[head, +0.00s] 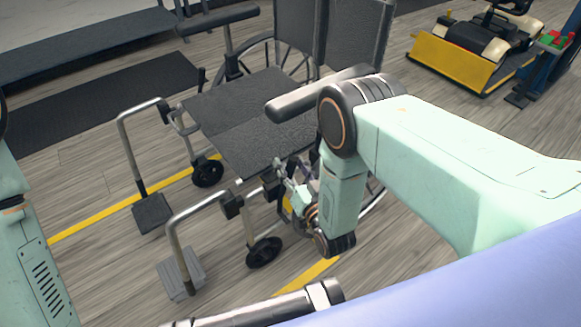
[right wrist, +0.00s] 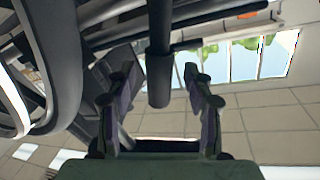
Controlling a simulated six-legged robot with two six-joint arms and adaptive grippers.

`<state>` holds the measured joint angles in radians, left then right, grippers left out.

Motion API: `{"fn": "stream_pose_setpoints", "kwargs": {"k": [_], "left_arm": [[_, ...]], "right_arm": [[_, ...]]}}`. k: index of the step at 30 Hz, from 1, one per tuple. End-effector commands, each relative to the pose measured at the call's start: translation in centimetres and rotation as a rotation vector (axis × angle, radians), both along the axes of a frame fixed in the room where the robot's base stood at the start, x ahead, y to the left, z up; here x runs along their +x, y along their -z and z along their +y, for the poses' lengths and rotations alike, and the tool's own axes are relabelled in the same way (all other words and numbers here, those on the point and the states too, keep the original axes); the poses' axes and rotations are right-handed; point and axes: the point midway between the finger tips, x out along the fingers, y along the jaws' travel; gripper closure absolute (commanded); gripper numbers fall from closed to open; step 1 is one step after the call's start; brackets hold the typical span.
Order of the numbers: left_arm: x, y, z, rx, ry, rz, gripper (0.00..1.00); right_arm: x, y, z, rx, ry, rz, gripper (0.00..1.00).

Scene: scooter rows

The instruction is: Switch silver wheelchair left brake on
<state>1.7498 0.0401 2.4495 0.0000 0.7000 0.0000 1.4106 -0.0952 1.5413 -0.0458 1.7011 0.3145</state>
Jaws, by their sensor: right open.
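The silver wheelchair (head: 250,115) has a dark seat and back, bright tube frame and two footrests. It faces me in the head view. My right gripper (head: 290,190) is low beside the seat's front corner on the picture's right, partly hidden by my wrist. In the right wrist view, the right gripper (right wrist: 160,95) is open. A dark lever with a thicker grip end (right wrist: 158,80), which looks like the brake lever, stands between its two fingers, with gaps on both sides. The brake is not clear in the head view. My left gripper is out of view.
A large wheel rim (right wrist: 15,95) and dark frame parts are close on the left in the right wrist view. The footrests (head: 180,270) stick out towards me. A yellow and black machine (head: 475,45) stands at the back right. Yellow floor lines run under the wheelchair.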

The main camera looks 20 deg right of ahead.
Motion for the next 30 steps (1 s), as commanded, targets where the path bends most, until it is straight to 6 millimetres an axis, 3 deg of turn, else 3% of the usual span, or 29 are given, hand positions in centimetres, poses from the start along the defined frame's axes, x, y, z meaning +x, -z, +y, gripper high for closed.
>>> {"fn": "stream_pose_setpoints", "kwargs": {"k": [10,27,30], "left_arm": [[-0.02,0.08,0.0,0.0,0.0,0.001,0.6],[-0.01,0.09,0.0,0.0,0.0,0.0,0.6],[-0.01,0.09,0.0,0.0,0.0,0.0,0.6]], "right_arm": [[0.72,-0.07,-0.05,0.0,-0.001,0.001,0.49],[0.79,-0.02,-0.08,-0.001,-0.002,0.001,0.98],[0.78,-0.01,-0.07,-0.001,-0.002,0.001,1.0]]}}
